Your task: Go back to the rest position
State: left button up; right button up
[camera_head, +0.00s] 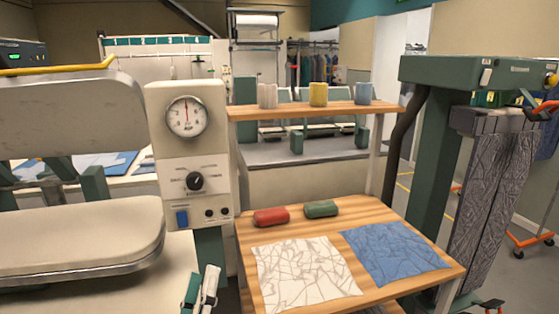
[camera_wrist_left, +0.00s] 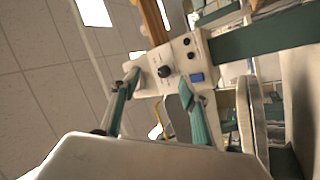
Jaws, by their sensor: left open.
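My left gripper (camera_head: 203,288) shows at the bottom of the head view, in front of the wooden shelf table and below the press's control box. In the left wrist view its two green fingers (camera_wrist_left: 159,85) are spread apart with nothing between them. The control box (camera_wrist_left: 180,62) with its dark knob shows beyond the fingers in that view. My right gripper is not seen in either view.
The wooden table (camera_head: 385,212) holds a red roll (camera_head: 271,217), a green roll (camera_head: 321,208), a white cloth (camera_head: 304,274) and a blue cloth (camera_head: 395,253). The padded press (camera_head: 75,240) stands left. Grey trousers (camera_head: 490,190) hang from a green stand (camera_head: 435,150) at right.

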pick_arm(q)
jog(key=s+d+f+m+g+h, duration=0.1)
jog(key=s+f+m+g+h, duration=0.25)
jog(key=f, duration=0.85)
jog(key=s+f+m+g, duration=0.3)
jog(key=f+m+g, duration=0.3)
jog(key=f, duration=0.5)
jog(key=s+a+f+m+g+y, duration=0.1)
jog(key=s+a+f+m+g, duration=0.1)
jog(key=s+f, duration=0.3)
jog(key=s+a+f+m+g+y, duration=0.1)
jog(key=s+a+f, duration=0.3)
jog(key=f, duration=0.6)
jog(key=shift+s+a+f+m+g, duration=0.15)
jog(key=shift+s+f+m+g, duration=0.25)
jog(key=shift+s+m+g, duration=0.05)
